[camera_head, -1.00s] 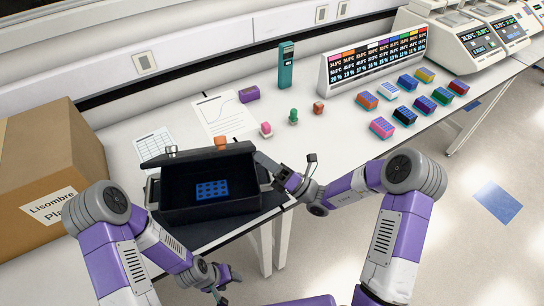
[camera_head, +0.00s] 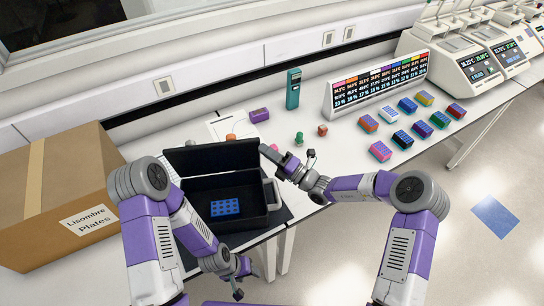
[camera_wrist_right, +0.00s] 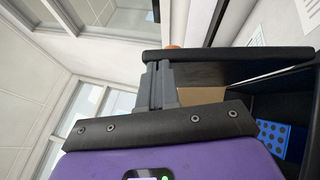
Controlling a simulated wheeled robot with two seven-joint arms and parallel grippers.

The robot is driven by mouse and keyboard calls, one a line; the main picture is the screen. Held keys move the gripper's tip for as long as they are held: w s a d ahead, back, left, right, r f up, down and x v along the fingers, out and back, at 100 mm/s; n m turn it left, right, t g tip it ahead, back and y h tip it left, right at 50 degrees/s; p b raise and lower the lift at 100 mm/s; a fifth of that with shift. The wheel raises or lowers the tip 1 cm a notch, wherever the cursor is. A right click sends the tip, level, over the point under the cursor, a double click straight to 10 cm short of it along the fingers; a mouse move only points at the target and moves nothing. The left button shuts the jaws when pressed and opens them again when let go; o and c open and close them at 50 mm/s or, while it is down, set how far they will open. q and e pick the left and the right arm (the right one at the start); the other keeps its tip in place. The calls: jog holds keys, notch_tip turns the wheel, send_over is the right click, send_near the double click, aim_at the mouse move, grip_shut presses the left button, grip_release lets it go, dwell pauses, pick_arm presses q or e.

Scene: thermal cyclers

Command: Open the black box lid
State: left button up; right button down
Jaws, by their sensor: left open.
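The black box (camera_head: 240,216) stands on the bench's near edge with its lid (camera_head: 212,156) raised at the back, standing roughly upright. A blue block with dark round spots (camera_head: 225,207) lies inside the box. My right gripper (camera_head: 266,151) is at the right end of the lid. In the right wrist view its grey fingers (camera_wrist_right: 157,86) lie close together, their tips at the dark lid edge (camera_wrist_right: 230,54); they look shut, with nothing visible between them. My left gripper (camera_head: 243,280) is open and empty, low in front of the box, apart from it.
A cardboard box (camera_head: 60,195) stands left of the black box. Behind are a paper sheet (camera_head: 225,127), a purple block (camera_head: 259,115) and a teal device (camera_head: 293,88). Several coloured racks (camera_head: 402,138) and a display panel (camera_head: 375,85) stand to the right.

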jog(key=shift+w+a+r, duration=0.25)
jog(key=shift+w+r, duration=0.1)
jog(key=shift+w, duration=0.3)
